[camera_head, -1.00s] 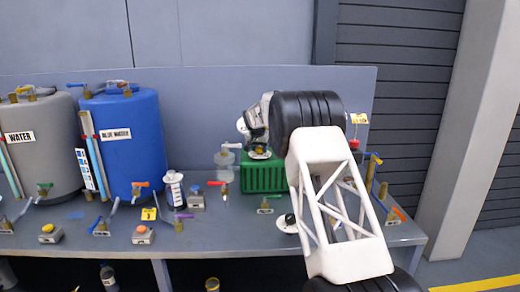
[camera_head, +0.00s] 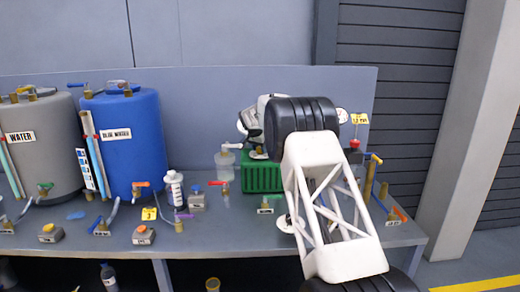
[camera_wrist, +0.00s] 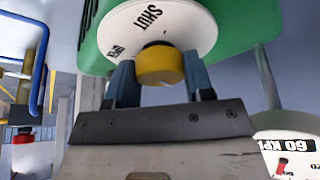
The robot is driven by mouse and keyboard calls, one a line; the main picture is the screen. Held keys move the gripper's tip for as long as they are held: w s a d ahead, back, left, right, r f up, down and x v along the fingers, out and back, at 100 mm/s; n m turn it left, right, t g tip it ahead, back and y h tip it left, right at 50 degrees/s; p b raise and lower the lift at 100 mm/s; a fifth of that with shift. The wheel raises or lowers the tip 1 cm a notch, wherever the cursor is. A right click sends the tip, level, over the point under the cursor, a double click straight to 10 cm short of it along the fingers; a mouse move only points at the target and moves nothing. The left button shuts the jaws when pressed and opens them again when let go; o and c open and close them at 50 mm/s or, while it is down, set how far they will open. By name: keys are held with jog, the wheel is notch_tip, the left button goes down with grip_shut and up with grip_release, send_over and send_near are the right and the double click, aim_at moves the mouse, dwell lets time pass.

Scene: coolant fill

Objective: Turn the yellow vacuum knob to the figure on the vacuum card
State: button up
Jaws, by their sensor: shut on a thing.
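The yellow vacuum knob (camera_wrist: 160,66) sits on a white dial plate (camera_wrist: 110,28) on a green housing. The plate is marked SHUT and another word, partly cut off, that looks like OPEN. My gripper (camera_wrist: 161,82) has its two blue fingers on either side of the knob, shut on it. In the head view my wrist hangs over the green box (camera_head: 263,178) and hides the knob. A gauge (camera_wrist: 285,150) reading 60 KP, cut off, with a red needle shows at lower right in the wrist view.
A blue drum (camera_head: 125,140) and a grey drum (camera_head: 40,145) stand at the left. Several valves and button boxes (camera_head: 143,235) line the bench front. A clear jar (camera_head: 226,163) stands close left of the green box. A red-topped post (camera_head: 354,143) stands right of my wrist.

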jog(key=o, duration=0.9)
jog(key=shift+o, duration=0.2)
jog(key=shift+r, duration=0.1)
jog(key=v, duration=0.7)
jog(key=shift+s+r, duration=0.2)
jog(key=shift+r, duration=0.05)
jog(key=shift+a, duration=0.15)
